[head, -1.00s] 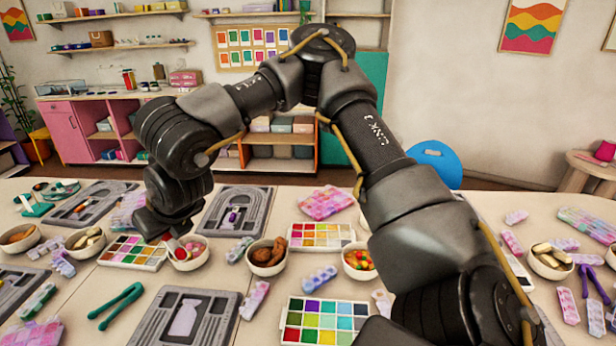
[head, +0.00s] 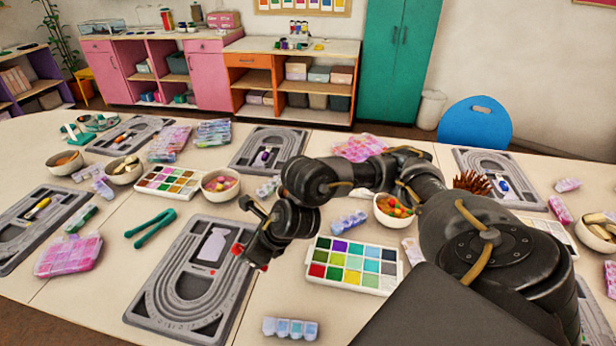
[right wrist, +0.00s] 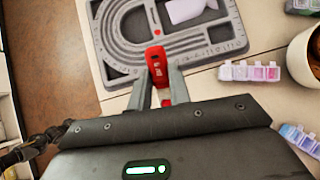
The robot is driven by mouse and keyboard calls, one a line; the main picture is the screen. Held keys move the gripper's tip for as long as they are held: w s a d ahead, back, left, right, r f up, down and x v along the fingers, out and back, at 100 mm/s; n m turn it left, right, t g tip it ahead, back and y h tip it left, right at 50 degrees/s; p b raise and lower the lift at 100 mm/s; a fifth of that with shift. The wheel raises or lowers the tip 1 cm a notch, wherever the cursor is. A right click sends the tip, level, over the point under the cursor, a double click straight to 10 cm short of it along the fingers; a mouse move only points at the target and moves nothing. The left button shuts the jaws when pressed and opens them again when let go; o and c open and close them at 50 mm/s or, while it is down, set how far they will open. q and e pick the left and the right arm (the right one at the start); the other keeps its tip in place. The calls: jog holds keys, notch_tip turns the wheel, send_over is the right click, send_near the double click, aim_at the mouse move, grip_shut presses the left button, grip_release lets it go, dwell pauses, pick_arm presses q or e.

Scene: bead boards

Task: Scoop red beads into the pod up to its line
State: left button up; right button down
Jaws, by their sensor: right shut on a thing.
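My right gripper (head: 258,246) hangs over the right edge of the grey bead board (head: 160,300) in the head view. In the right wrist view my right gripper (right wrist: 160,78) is shut on a red scoop-like tool (right wrist: 156,62) with a printed mark, and its far end reaches the board's near rim. The pale lilac bottle-shaped pod (head: 212,245) lies flat on the board, left of the gripper; the pod (right wrist: 188,10) is cut off at the top of the wrist view. I cannot see its line or any beads inside. My left gripper is out of view.
A paint-like tray (head: 392,283) of many colours stands right of the gripper. A bowl of pink and red pieces (head: 220,185) stands behind the board, and a bowl of mixed bright pieces (head: 392,207) behind the tray. Green tongs (head: 150,228) lie left. A small pastel box (head: 290,328) lies in front.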

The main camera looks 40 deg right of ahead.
jog(key=shift+n, duration=0.3)
jog(key=s+d+f+b, duration=0.1)
jog(key=d+f, duration=0.1)
jog(key=d, duration=0.2)
jog(key=s+d+f, duration=0.2)
jog(key=d+f, duration=0.1)
jog(key=d, duration=0.1)
jog(key=s+d+f+b, duration=0.1)
jog(key=s+d+f, duration=0.1)
jog(key=d+f, duration=0.1)
jog(key=shift+s+d+f+b, duration=0.1)
jog(key=shift+d+f+b, duration=0.2)
jog(key=shift+d, duration=0.4)
jog(key=shift+s+d+f+y+b, duration=0.15)
jog(key=shift+d+f+b, duration=0.15)
jog(key=shift+f, duration=0.15)
jog(key=shift+d+f+y+b, duration=0.15)
jog(key=shift+d+f+b, duration=0.1)
jog(key=shift+f, duration=0.15)
jog(key=shift+r, duration=0.1)
